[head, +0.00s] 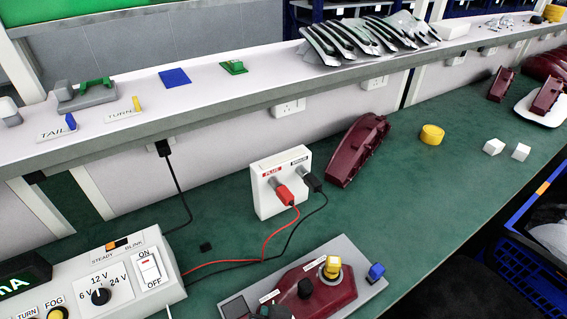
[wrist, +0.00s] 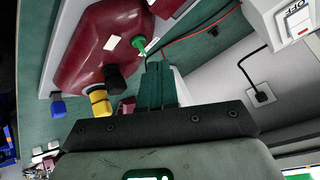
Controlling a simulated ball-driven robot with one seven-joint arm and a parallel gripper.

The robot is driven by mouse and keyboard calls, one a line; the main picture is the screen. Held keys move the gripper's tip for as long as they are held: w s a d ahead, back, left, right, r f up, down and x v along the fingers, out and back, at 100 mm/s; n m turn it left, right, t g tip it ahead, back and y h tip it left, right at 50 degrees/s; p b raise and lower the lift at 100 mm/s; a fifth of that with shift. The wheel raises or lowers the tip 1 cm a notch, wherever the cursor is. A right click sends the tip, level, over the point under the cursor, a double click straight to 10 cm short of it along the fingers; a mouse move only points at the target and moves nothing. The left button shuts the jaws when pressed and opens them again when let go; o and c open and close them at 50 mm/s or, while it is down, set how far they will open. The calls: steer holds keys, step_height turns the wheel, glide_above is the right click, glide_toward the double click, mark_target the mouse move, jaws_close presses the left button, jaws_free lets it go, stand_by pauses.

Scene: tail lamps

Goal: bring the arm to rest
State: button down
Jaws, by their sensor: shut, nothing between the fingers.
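My gripper (wrist: 157,68) shows in the wrist view as two dark green fingers pressed together, shut and empty. They point toward the maroon tail lamp (wrist: 88,50), just right of its lower edge. I cannot tell the gap between them. The lamp bears black (wrist: 113,78) and yellow (wrist: 99,103) caps, and a green-tipped piece (wrist: 141,45) stands near the fingertips. In the head view the lamp (head: 330,294) lies on a grey plate (head: 371,285) at the bottom, with a blue piece (head: 376,271) on the plate's corner. My gripper is not clearly visible there.
A white box (head: 265,194) with red and black plugs stands on the green bench (head: 220,225). A switch panel (head: 125,258) is at lower left. Another maroon lamp (head: 357,150), a yellow roll (head: 432,134) and white blocks (head: 494,147) lie farther right. A raised shelf (head: 215,95) runs behind.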

steer(key=s+d+f+g+h, duration=0.1)
steer(key=d+f, duration=0.2)
steer(key=d, duration=0.6)
steer(key=s+d+f+g+h, duration=0.2)
steer(key=d+f, duration=0.1)
steer(key=d, duration=0.5)
steer(key=s+d+f+g, duration=0.3)
steer(key=s+d, duration=0.9)
steer(key=d, duration=0.1)
steer(key=shift+s+n+g, duration=0.15)
steer(key=shift+n+g, duration=0.15)
steer(key=shift+n, duration=0.1)
